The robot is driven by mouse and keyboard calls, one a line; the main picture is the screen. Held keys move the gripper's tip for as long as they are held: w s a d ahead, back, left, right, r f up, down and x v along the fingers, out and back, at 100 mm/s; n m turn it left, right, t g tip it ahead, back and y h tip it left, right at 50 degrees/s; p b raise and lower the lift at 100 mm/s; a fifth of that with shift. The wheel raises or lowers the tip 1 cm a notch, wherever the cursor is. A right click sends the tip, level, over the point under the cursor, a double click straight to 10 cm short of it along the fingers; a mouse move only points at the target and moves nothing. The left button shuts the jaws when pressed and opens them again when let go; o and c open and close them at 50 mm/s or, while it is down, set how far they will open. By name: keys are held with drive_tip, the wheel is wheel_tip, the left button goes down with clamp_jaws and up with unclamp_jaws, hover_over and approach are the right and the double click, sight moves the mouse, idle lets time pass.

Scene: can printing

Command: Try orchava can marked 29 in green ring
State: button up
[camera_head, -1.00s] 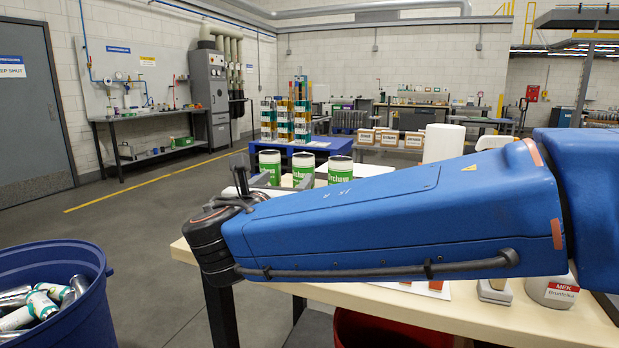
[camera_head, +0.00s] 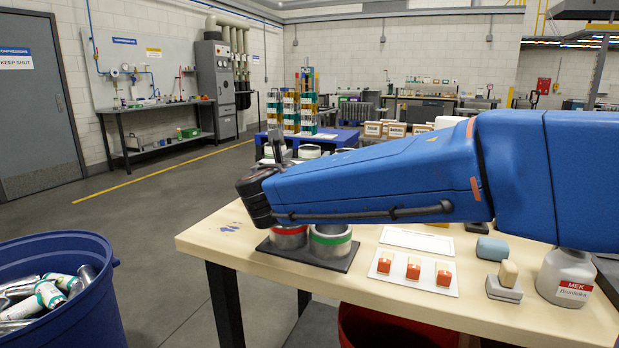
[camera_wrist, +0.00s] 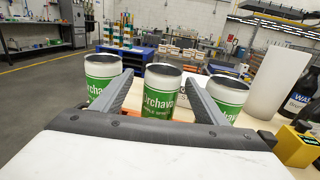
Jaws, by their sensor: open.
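Three white cans with green Orchava labels stand in a row in the wrist view: left (camera_wrist: 103,76), middle (camera_wrist: 160,92) and right (camera_wrist: 228,95). I cannot read a 29 on any. My gripper (camera_wrist: 159,78) is open, its two grey fingers either side of the middle can in that view. I cannot tell whether they touch it. In the head view a green-banded ring (camera_head: 331,241) sits on a dark plate at the table's front left, beside a red-banded ring (camera_head: 289,237). I see no can in the green ring. My arm hides most of the cans there.
The cream table (camera_head: 230,243) also holds a tray of orange-red blocks (camera_head: 413,270), stamp-like blocks (camera_head: 505,280) and an MEK bottle (camera_head: 566,278). A blue bin of cans (camera_head: 70,290) stands left. A white cylinder (camera_wrist: 277,82) stands right of the cans in the wrist view.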

drive_tip(key=shift+w+d+r, duration=0.1)
drive_tip(key=shift+w+d, duration=0.15)
drive_tip(key=shift+w, duration=0.7)
drive_tip(key=shift+w+d+r, duration=0.1)
drive_tip(key=shift+w+d, duration=0.15)
drive_tip(key=shift+w, duration=0.65)
drive_tip(key=shift+w+d+r, duration=0.1)
drive_tip(key=shift+w+d, duration=0.15)
drive_tip(key=shift+w, duration=0.7)
drive_tip(key=c, duration=1.4)
